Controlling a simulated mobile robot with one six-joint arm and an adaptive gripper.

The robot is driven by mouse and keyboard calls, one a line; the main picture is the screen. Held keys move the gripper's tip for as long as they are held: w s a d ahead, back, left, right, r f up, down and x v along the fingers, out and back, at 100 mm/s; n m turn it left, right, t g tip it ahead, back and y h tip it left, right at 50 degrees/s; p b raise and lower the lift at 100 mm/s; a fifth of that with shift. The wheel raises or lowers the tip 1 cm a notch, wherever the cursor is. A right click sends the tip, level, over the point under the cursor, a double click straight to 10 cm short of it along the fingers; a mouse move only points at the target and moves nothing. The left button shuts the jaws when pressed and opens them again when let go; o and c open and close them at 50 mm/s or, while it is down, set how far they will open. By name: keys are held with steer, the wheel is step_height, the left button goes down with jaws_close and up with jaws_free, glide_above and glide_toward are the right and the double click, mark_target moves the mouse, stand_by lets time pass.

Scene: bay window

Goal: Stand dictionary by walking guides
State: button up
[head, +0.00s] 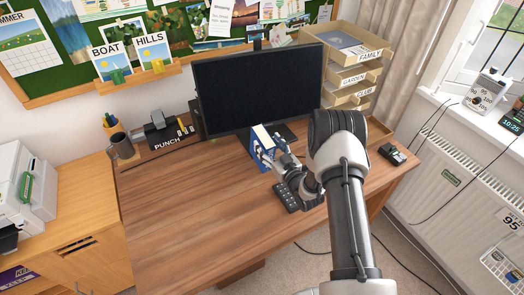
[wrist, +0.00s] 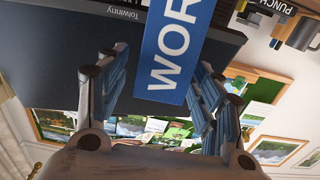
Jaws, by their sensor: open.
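A blue book with white pages (head: 262,147) stands on the desk in front of the monitor. In the wrist view its blue side (wrist: 175,50) shows large white letters "WOR"; the rest is cut off, so I cannot tell if it is the dictionary. My gripper (head: 280,157) is open close to the book; in the wrist view its fingers (wrist: 160,62) are on either side of the blue side, with gaps visible. Two picture covers, "BOAT" (head: 112,60) and "HILLS" (head: 153,50), stand on a wooden ledge (head: 140,80) at the board; nothing in view is labelled walking guides.
A labelled tray stack (head: 347,70) stands right, a punch (head: 165,138) and pen cup (head: 121,145) left. The desk's left front (head: 190,215) is clear.

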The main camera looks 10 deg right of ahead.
mark_target(262, 136)
steer(key=shift+b+x, duration=0.75)
steer(key=shift+x, duration=1.95)
steer(key=shift+f, duration=0.15)
steer(key=shift+c, duration=0.5)
jaws_close()
